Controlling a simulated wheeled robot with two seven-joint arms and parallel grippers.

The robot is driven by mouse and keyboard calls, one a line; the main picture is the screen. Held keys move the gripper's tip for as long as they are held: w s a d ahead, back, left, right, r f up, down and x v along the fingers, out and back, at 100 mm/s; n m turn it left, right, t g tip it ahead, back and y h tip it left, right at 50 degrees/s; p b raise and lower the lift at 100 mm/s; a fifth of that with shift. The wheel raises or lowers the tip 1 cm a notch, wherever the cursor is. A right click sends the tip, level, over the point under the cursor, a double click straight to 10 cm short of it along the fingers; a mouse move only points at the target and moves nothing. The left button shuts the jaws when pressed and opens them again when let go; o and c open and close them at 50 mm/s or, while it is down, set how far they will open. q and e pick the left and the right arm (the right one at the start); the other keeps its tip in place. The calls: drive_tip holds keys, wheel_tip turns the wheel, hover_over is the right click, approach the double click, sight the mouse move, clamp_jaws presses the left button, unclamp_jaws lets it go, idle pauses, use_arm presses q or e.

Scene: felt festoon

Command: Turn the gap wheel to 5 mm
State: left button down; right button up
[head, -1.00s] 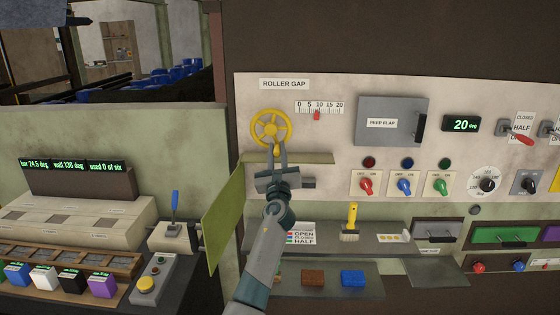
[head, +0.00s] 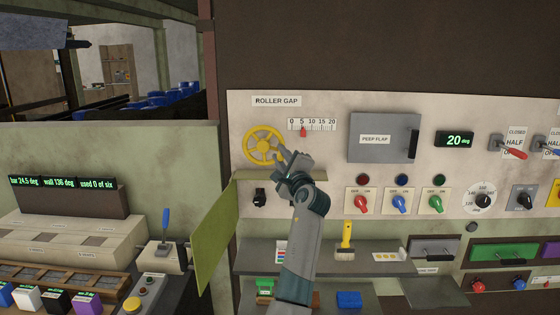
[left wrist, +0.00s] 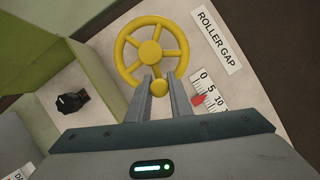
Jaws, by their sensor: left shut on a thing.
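The yellow gap wheel (head: 263,146) with its spokes is mounted on the pale panel under the ROLLER GAP label (head: 276,101). The red pointer (head: 303,132) of the printed scale (head: 325,125) stands at about the 5 mark. My left gripper (head: 283,152) is at the wheel's lower right rim. In the left wrist view its two fingers are shut on the wheel's round yellow knob (left wrist: 159,88). The wheel (left wrist: 150,50) and the pointer (left wrist: 198,99) also show there. My right gripper is not in view.
A green panel (head: 215,225) juts out at lower left, and a narrow ledge (head: 238,187) lies below the wheel. A black knob (head: 260,197) sits under it. The peep flap (head: 383,138) and coloured switches are to the right. A shelf (head: 257,250) lies lower down.

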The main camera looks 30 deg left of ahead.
use_arm(q)
drive_tip(key=shift+r+n+g, duration=0.6)
drive_tip(key=shift+r+n, duration=0.1)
drive_tip(key=shift+n, duration=0.7)
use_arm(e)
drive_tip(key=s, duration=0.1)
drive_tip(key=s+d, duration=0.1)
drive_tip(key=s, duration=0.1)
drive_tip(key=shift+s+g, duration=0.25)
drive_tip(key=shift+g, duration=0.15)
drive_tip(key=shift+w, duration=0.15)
use_arm(q)
drive_tip(key=c, duration=1.6)
unclamp_jaws()
drive_tip(key=shift+d, duration=0.15)
